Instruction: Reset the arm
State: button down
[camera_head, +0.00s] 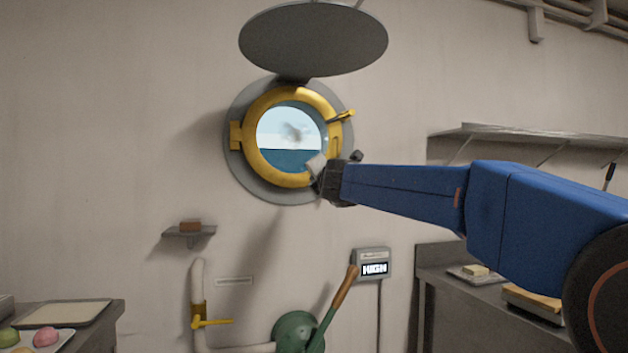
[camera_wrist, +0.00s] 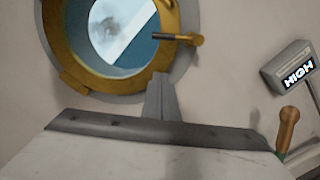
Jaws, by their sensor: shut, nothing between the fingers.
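My blue arm reaches in from the right in the head view. My gripper (camera_head: 316,165) is at its end, in front of the lower right rim of a brass porthole (camera_head: 262,171). The gripper is shut and empty. In the wrist view the closed fingers (camera_wrist: 162,92) point toward the lower edge of the porthole (camera_wrist: 75,68). I cannot tell whether the fingertips touch the rim. The porthole glass shows sea and sky, with a dark smudge in it.
A round grey cover (camera_head: 313,38) juts out above the porthole. Below are a small shelf (camera_head: 188,234) with a brown block, a yellow-handled pipe valve (camera_head: 212,322), a green machine with a wooden-handled lever (camera_head: 338,300), and a display (camera_head: 371,264) reading HIGH. Counters stand left and right.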

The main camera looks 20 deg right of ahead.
jog(key=shift+s, duration=0.2)
dwell(0.4)
jog(key=s+a+f+n+g+y, duration=0.3)
jog(key=s+f+n, duration=0.65)
jog(key=n, duration=0.45)
jog(key=s+a+f+n+g+y, duration=0.2)
jog(key=s+a+f+n+y, duration=0.1)
jog(key=s+f+n, duration=0.9)
jog(key=s+d+f+n+g+h, duration=0.1)
jog(key=s+d+f+n+g, duration=0.2)
jog(key=s+f+n, duration=0.4)
jog(key=s+d+f+n+g+h, duration=0.2)
jog(key=s+d+f+n, duration=0.2)
jog(key=s+f+n, duration=0.3)
jog(key=s+d+f+n+g+h, duration=0.2)
jog(key=s+f+n, duration=0.5)
jog(key=s+f, duration=0.6)
jog(key=shift+d+f+g, duration=0.4)
jog(key=shift+d+g, duration=0.4)
jog(key=shift+d, duration=0.15)
